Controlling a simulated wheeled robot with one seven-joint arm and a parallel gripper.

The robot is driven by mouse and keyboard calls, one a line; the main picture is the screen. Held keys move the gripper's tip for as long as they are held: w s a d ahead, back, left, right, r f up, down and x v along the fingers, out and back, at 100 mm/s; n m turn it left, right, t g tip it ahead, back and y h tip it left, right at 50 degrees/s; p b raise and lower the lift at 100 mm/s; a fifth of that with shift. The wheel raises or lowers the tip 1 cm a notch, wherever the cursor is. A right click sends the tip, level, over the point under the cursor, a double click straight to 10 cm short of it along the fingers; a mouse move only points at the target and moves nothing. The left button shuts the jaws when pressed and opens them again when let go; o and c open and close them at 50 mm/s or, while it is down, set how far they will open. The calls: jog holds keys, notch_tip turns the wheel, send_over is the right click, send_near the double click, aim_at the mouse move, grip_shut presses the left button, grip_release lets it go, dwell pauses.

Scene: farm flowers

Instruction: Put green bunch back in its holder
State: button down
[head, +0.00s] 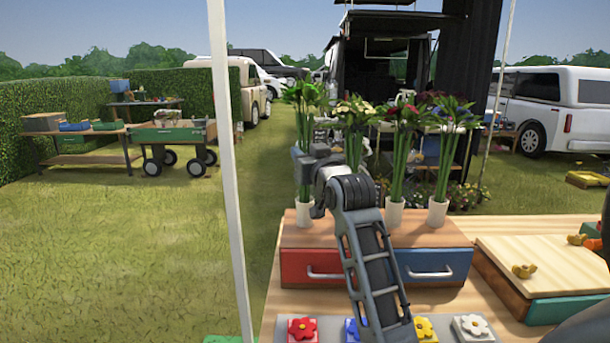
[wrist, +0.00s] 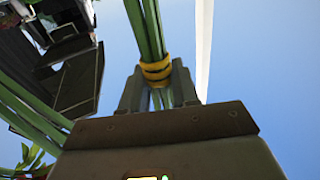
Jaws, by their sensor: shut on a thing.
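The green bunch (head: 303,105) is leafy, with long green stems, at the left of a row of bunches in the head view. My gripper (head: 306,158) is at its stems, about mid-height. In the wrist view my gripper (wrist: 157,88) is shut on the stems at a yellow band (wrist: 156,70). A white holder (head: 303,213) stands directly below the bunch on the wooden top. The stems look roughly upright and reach down to near its rim. I cannot tell whether their ends are inside it.
Pale-flowered (head: 354,112), red (head: 403,115) and dark purple (head: 447,112) bunches stand close on the right. Two white holders (head: 394,216) (head: 437,213) show beneath them. The drawer unit (head: 300,235) carries the row. A white pole (head: 228,150) rises to the left.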

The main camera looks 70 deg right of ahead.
jog(key=shift+f, duration=1.85)
jog(key=shift+f, duration=0.15)
jog(key=c, duration=0.8)
grip_release()
jog(key=shift+c, duration=0.2)
jog(key=b+v, duration=0.1)
jog(key=v, duration=1.1)
